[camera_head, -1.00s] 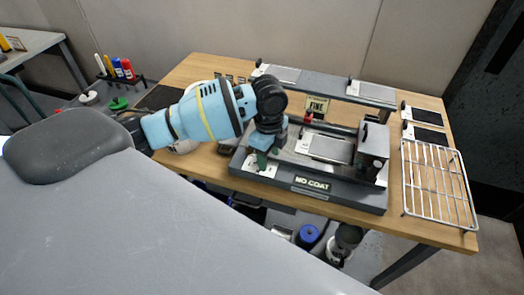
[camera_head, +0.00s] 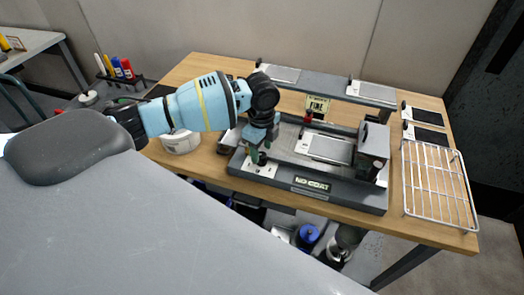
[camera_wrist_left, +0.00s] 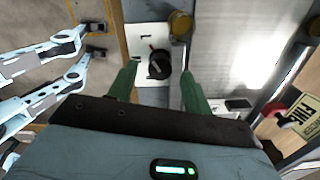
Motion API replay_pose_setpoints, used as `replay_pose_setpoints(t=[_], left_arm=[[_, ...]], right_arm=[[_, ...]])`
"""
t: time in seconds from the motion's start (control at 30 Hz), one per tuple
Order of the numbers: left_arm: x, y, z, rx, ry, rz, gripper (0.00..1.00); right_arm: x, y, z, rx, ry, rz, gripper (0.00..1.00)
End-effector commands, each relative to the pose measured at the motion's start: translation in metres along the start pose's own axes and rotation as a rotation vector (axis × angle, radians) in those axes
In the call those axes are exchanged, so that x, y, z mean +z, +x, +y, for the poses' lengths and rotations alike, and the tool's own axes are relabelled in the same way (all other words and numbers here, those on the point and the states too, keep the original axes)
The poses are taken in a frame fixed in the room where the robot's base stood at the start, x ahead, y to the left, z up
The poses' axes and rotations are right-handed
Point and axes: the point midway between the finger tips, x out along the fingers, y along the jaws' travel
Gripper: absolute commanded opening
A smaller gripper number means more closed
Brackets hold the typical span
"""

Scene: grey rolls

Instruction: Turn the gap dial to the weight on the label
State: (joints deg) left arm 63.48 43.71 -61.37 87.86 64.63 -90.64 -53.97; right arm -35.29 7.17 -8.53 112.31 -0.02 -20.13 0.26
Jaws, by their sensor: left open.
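The gap dial is a small black round knob (camera_wrist_left: 159,65) on a white marked plate (camera_wrist_left: 150,40). In the head view the dial (camera_head: 262,159) is at the left end of the grey coater marked "NO COAT" (camera_head: 312,184). My left gripper (camera_head: 259,152) points down over the dial plate. Its green fingers (camera_wrist_left: 158,72) are open, one on each side of the knob, with gaps visible. A red mark shows by the knob; its exact setting is too small to read. A yellow label reading "FINE" (camera_head: 317,106) stands behind the coater. My right gripper is out of view.
A wire rack (camera_head: 437,185) lies at the table's right end. Dark panels (camera_head: 426,115) lie behind it. A second long grey unit (camera_head: 320,83) stands at the back. A white roll (camera_head: 181,142) stands left of the coater, near my left arm.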

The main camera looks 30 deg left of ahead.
Motion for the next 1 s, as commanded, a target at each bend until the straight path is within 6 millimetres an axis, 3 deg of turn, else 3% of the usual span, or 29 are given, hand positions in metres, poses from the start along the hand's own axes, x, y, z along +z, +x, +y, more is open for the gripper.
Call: replay_pose_setpoints(t=[0.17, 0.47, 0.8, 1.0], left_arm=[[0.000, 0.015, 0.001, 0.002, 0.000, 0.000, 0.50], [0.000, 0.016, 0.000, 0.000, 0.001, 0.000, 0.50], [0.000, 0.016, 0.000, 0.000, 0.000, 0.000, 0.07], [-0.001, 0.016, 0.000, 0.000, -0.011, 0.000, 0.06]], right_arm=[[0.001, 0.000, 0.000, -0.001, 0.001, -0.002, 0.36], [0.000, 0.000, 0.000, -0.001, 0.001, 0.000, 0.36], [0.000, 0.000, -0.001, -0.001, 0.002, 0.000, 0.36], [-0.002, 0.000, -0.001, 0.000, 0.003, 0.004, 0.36]])
